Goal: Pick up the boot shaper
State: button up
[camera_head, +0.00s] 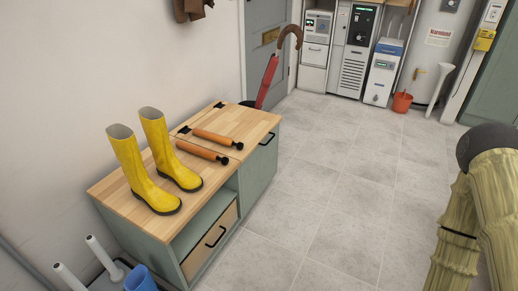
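Two orange cylinders with black ends, which look like boot shapers, lie on the wooden top of a low cabinet. One boot shaper (217,137) lies farther back, and the other boot shaper (202,151) lies nearer the yellow boots. I cannot tell which one the task means. Both lie on their sides, roughly parallel and apart. My gripper is not in view. Part of what appears to be my own arm shows at the right edge, well away from the cabinet.
Two yellow boots (145,176) stand upright on the cabinet top (120,195), left of the cylinders. The cabinet has an open shelf and a drawer (208,246). White posts (101,256) and a blue item (140,280) are at lower left. The tiled floor (330,190) is clear.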

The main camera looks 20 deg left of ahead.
aim_at(206, 154)
jog(key=z, duration=0.45)
jog(key=i, duration=1.05)
jog(key=u, duration=2.55)
